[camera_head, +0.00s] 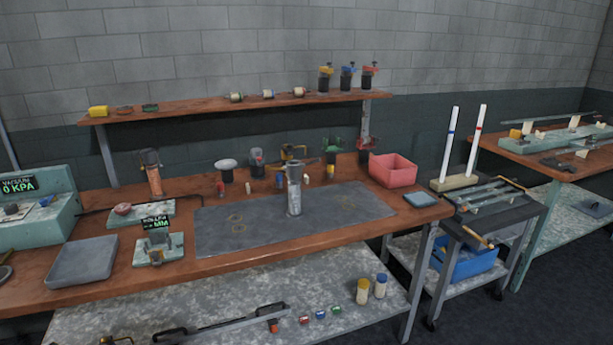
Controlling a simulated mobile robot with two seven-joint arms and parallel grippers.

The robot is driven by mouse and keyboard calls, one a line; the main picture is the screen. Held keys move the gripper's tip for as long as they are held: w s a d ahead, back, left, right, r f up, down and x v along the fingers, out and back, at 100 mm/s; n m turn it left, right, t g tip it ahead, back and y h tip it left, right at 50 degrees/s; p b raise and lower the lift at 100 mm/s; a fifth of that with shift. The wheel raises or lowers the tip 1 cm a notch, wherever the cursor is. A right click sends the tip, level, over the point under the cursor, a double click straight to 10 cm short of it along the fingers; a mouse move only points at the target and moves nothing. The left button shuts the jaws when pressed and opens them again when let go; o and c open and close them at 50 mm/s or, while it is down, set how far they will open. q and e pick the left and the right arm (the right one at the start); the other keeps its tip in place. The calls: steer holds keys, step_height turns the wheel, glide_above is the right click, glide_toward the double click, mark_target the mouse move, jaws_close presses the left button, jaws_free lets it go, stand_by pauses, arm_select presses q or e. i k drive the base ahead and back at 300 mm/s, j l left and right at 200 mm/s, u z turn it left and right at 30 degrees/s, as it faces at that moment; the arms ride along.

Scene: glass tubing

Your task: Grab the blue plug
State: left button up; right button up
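No single object is clearly a blue plug at this size. A small blue piece (279,181) stands at the back of the workbench, behind the grey mat and left of the grey metal cylinder (294,190). Another small blue piece (320,314) lies on the lower shelf between a red piece (304,320) and a green piece (336,309). A blue-topped dark fitting (347,75) stands on the upper wall shelf between a yellow-topped and a red-topped one. Neither of my grippers is in view.
The grey mat (225,235) is mostly bare. A pink bin (393,169) stands at the bench's back right and a grey tray (82,262) at its left. A cart with a blue bin (465,264) stands right of the bench. The wall shelf (200,107) overhangs the back.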

mark_target(278, 176)
steer(key=u, duration=0.3)
steer(key=i+l+u, duration=0.1)
steer(key=l+u, duration=0.3)
steer(key=i+l+u, duration=0.1)
steer(key=l+u, duration=0.6)
steer(key=l, duration=0.55)
